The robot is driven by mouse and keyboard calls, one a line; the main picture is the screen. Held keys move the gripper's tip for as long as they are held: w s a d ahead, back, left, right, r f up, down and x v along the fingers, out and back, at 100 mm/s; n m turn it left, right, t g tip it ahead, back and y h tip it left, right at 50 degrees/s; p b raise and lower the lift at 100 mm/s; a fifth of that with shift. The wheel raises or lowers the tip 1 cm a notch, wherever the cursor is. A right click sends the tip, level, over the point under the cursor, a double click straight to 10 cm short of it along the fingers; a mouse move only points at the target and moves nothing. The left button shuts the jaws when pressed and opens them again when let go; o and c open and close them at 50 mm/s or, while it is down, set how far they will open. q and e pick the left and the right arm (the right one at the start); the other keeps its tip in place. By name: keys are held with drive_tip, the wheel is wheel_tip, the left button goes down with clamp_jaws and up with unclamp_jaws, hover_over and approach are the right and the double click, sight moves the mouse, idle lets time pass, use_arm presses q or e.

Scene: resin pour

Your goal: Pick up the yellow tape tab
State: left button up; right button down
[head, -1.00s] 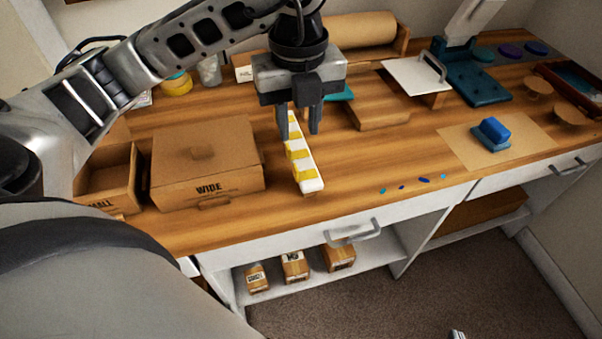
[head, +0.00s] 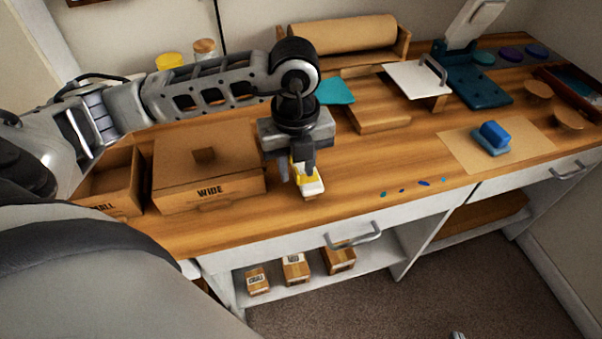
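A white strip (head: 311,188) with yellow tape tabs lies on the wooden bench in the head view. Only its near end shows; my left gripper hides the rest. A yellow tape tab (head: 302,178) shows at the near end, between and behind the fingers. My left gripper (head: 297,172) points down low over this end, its fingers apart. Whether the fingers touch the tab cannot be told.
A cardboard box marked WIDE (head: 215,172) and an open box (head: 107,190) stand left of the strip. Small blue drops (head: 424,183) lie near the front edge. A blue block (head: 492,136) sits on brown paper (head: 455,145) to the right.

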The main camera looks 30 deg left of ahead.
use_arm(q)
clamp_jaws()
drive_tip(key=shift+r, duration=0.1)
